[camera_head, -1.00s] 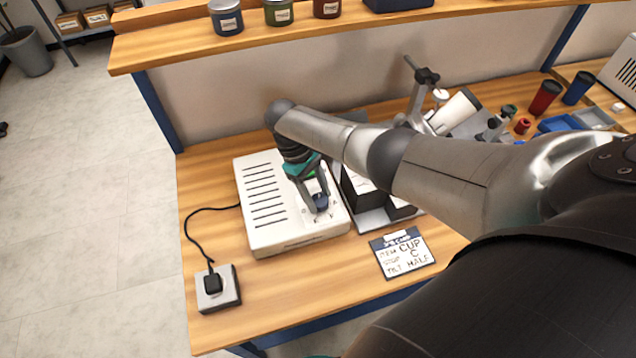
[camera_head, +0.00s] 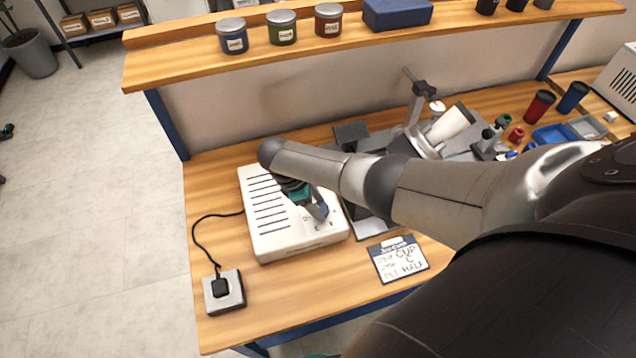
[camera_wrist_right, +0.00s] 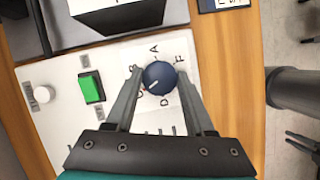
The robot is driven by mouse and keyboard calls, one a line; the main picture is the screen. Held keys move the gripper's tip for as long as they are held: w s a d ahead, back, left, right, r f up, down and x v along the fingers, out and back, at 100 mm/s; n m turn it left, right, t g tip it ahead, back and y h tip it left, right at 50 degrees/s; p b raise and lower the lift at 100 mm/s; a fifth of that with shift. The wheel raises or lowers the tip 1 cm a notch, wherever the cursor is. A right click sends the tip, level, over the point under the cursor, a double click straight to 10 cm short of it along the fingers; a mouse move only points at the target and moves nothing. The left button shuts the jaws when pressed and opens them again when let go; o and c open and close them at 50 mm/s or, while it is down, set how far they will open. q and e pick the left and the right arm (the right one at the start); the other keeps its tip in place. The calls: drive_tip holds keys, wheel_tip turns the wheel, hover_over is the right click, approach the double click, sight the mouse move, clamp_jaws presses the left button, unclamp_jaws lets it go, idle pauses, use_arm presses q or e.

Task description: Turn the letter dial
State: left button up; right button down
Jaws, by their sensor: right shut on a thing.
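The letter dial (camera_wrist_right: 158,78) is a round dark blue knob in the right wrist view, with letters printed around it on a white panel and a small pointer mark toward its lower left. The right gripper (camera_wrist_right: 158,76) has one finger on each side of the dial and is shut on it. In the head view the right gripper (camera_head: 318,212) is over the front right of the white control box (camera_head: 268,212), and its fingers and arm hide most of the dial. The left gripper is not in view.
A green button (camera_wrist_right: 91,87) and a white knob (camera_wrist_right: 43,94) sit on the same panel. The card (camera_head: 398,259) lies to the right of the box. The shelf (camera_head: 300,60) holds several jars.

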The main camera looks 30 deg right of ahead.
drive_tip(key=shift+a, duration=0.1)
idle(0.4)
drive_tip(key=shift+c, duration=1.3)
unclamp_jaws()
drive_tip(key=shift+w+a+r, duration=0.1)
drive_tip(key=shift+r, duration=0.35)
drive_tip(key=p+v, duration=0.2)
drive_tip(key=v, duration=1.2)
drive_tip(key=shift+r, duration=0.15)
